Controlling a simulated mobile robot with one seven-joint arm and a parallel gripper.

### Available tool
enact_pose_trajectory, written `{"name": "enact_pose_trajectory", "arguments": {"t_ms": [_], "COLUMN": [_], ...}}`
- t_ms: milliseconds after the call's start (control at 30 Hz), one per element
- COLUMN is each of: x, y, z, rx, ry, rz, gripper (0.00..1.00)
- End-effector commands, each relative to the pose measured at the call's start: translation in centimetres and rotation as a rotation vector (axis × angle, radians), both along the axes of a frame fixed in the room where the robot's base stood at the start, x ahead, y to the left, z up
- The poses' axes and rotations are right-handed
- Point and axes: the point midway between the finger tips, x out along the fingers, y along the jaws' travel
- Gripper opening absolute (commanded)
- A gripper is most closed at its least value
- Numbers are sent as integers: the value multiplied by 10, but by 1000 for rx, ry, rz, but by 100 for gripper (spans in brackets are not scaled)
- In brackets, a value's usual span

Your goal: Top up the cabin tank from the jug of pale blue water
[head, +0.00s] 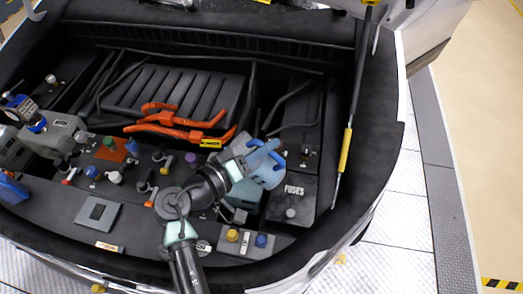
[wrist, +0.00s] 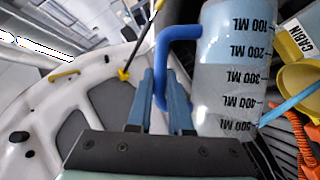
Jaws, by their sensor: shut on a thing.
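The clear jug (head: 268,170) with a blue handle is over the right part of the open bay, left of the FUSES box. In the wrist view the jug (wrist: 228,85) shows marks from 100 to 500 ML; pale blue shows near the 100 ML end, and the 500 ML end looks clear. My gripper (head: 246,164) is shut on the blue handle (wrist: 160,65). A CABIN label (wrist: 289,38) is beside a yellow round part (wrist: 302,80) to the jug's right. A blue strip (wrist: 287,104) crosses there; I cannot tell whether it is water. The tank's level is hidden.
The FUSES box (head: 293,195) and a prop strut (head: 346,145) stand to the right of the jug. Orange cables (head: 180,125) and several caps lie to the left. A yellow cap (head: 232,235) and blue cap (head: 261,240) sit near the front edge.

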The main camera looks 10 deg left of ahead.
Motion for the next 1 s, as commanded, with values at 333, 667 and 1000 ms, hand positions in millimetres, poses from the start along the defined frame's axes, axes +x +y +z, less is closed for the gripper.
{"name": "enact_pose_trajectory", "arguments": {"t_ms": [333, 667, 1000], "x": [1, 2, -3], "y": [3, 1, -9], "z": [1, 5, -3], "rx": [-31, -31, 160], "ry": [6, 9, -52], "rz": [0, -3, -2], "gripper": [0, 0, 0]}}
